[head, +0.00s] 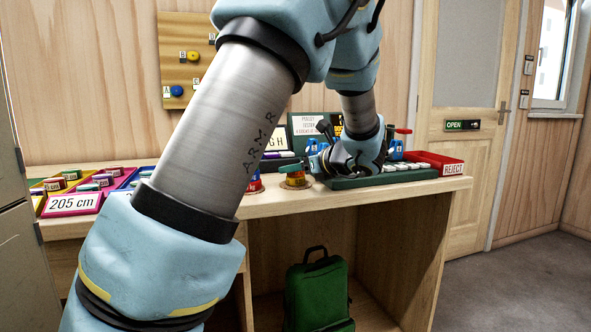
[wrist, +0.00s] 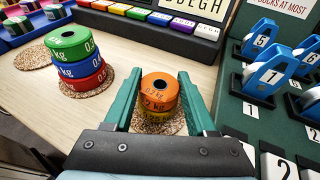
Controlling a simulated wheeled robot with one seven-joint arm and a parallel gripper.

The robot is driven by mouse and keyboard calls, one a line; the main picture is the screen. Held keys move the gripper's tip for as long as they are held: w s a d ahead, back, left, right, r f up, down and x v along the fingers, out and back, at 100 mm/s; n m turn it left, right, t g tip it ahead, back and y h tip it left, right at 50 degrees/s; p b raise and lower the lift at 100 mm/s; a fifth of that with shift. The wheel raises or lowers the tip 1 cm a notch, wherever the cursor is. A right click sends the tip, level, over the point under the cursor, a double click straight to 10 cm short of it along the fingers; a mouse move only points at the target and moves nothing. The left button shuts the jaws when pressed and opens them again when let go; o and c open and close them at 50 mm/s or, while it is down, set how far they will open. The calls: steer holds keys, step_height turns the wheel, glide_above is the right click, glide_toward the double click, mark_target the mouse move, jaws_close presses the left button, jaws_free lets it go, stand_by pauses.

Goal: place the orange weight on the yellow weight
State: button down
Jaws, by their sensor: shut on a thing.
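The orange weight (wrist: 158,100), a disc with a hole in its top, is between the green fingers of my gripper (wrist: 160,76) in the wrist view. My gripper is shut on it. The yellow weight (wrist: 158,116) shows directly below the orange one, partly hidden by it and by my gripper. The two look lined up with no clear gap, but I cannot tell whether the orange one bears fully on it. The yellow weight is on a round cork mat (wrist: 178,126). In the head view my gripper (head: 294,169) is low over the bench.
Left of my gripper, a stack of green, blue and red weights (wrist: 75,62) stands on another cork mat. Close on the right is a dark green rack (wrist: 232,110) with numbered blue devices (wrist: 268,72). A row of coloured blocks (wrist: 140,14) lies behind. A red reject tray (head: 440,160) is at the bench's right end.

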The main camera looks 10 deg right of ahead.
steer(key=shift+f, duration=0.1)
steer(key=shift+c, duration=1)
jaws_free()
steer(key=p+v, duration=0.1)
steer(key=v, duration=1.1)
